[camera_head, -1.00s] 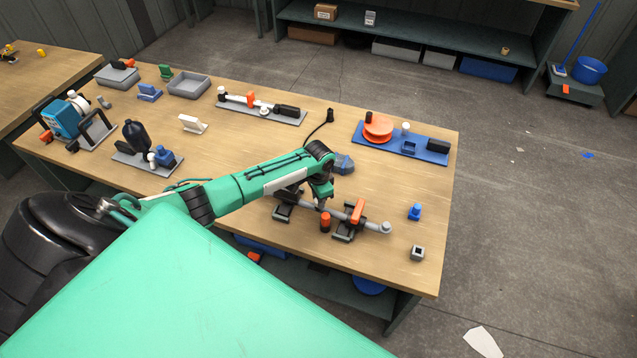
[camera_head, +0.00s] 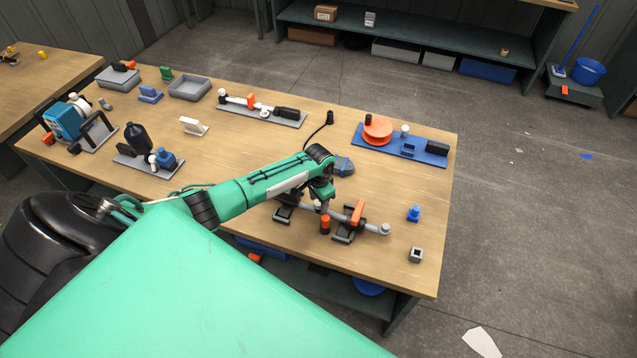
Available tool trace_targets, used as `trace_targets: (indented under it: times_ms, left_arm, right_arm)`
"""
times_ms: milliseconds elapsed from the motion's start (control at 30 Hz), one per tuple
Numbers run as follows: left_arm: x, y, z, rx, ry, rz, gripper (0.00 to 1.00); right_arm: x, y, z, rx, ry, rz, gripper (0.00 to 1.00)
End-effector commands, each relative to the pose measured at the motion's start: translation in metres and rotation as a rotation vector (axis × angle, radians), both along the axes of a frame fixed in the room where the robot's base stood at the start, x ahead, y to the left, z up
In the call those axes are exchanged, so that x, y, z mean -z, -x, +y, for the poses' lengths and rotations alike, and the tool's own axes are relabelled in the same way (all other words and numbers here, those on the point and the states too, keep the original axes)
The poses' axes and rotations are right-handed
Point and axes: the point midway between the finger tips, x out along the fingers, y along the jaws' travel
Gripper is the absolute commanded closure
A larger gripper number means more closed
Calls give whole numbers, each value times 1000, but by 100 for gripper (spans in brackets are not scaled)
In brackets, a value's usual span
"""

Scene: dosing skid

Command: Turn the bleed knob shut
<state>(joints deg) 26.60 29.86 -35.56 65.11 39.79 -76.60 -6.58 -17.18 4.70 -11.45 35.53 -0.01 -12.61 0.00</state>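A grey pipe assembly (camera_head: 372,227) lies on dark clamp stands near the front right of the bench. It carries an orange lever (camera_head: 357,213) on top and a round orange-red knob (camera_head: 325,225) at its near side. The knob looks like the bleed knob, but no label can be read. My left gripper (camera_head: 321,204) points down over the pipe, just behind the knob. Its fingers are small and partly hidden, so I cannot tell whether they touch anything or how far apart they are. My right gripper is not in view.
A blue fitting (camera_head: 414,214) and a small grey square block (camera_head: 416,255) stand to the right. A blue board with an orange disc (camera_head: 377,130) lies behind. A dark blue-grey piece (camera_head: 343,166) sits close beside my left wrist. The right front of the bench (camera_head: 400,275) is mostly clear.

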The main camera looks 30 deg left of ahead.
Motion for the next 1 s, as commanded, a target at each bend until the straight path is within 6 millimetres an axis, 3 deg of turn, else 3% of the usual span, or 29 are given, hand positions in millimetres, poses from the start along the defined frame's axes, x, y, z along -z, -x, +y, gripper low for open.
trace_targets:
  times_ms: [300, 467, 1000]
  left_arm:
    - [-1, 0, 0, 1, 0, 0, 51]
    - [-11, 0, 1, 1, -1, -1, 51]
    - [-116, -1, 0, 1, 0, -3, 51]
  right_arm:
    - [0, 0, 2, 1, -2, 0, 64]
    - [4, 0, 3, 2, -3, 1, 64]
    - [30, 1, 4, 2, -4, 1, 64]
